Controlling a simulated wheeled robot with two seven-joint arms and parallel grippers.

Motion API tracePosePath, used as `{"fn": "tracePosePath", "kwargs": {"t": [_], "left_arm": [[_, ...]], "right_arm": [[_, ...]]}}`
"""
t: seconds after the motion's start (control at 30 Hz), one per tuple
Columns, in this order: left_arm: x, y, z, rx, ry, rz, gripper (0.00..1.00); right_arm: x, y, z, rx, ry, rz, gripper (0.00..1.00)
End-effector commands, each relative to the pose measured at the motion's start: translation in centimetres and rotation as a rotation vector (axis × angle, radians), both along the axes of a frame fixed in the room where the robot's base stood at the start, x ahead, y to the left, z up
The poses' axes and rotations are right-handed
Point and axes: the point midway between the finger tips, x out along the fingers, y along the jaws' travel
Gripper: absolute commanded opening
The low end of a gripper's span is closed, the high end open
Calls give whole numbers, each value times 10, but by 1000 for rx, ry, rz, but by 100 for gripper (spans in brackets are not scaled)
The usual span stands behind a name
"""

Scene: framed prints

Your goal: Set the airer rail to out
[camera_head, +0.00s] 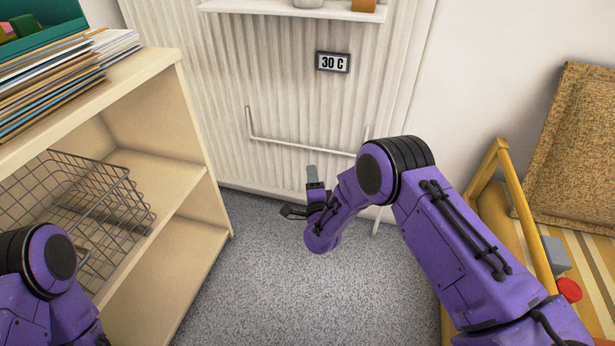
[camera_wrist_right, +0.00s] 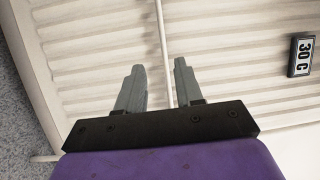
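The airer rail (camera_head: 300,146) is a thin white U-shaped bar on the front of the white ribbed radiator (camera_head: 285,75). Its long bar runs across below its two short side arms; how far it stands off the radiator is hard to tell. My right gripper (camera_head: 300,190) is in front of the radiator, below the long bar in the head view. In the right wrist view my right gripper (camera_wrist_right: 159,65) has its fingers apart and empty, and the rail (camera_wrist_right: 162,40) runs lengthwise through the gap between them, seemingly beyond the tips. My left gripper is not in view.
A sign reading 30 C (camera_head: 332,63) and a white shelf (camera_head: 290,10) are above the rail. A wooden shelf unit (camera_head: 190,130) with a wire basket (camera_head: 100,185) stands left. A yellow-framed item (camera_head: 520,200) stands right. The grey carpet (camera_head: 250,270) between is clear.

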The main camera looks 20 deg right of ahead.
Motion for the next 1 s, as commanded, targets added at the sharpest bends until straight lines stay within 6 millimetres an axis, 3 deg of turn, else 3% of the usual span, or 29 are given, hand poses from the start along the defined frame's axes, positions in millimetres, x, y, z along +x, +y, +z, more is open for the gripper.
{"fn": "tracePosePath", "kwargs": {"t": [0.03, 0.17, 0.4, 0.6, 0.93, 0.97, 1.0], "left_arm": [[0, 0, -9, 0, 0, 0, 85], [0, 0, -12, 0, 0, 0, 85], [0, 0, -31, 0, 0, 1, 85], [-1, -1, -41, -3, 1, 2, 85], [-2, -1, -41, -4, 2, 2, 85], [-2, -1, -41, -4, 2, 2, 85], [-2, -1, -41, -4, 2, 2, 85]], "right_arm": [[4, 1, -4, 12, -19, 0, 36], [19, -2, 1, 23, -33, -2, 36], [70, -13, 4, 20, -32, -4, 36], [101, -19, 7, 20, -29, -1, 36], [108, -20, 10, 18, -26, 0, 36], [108, -20, 10, 18, -26, 0, 29], [108, -20, 10, 18, -26, 0, 16]]}}
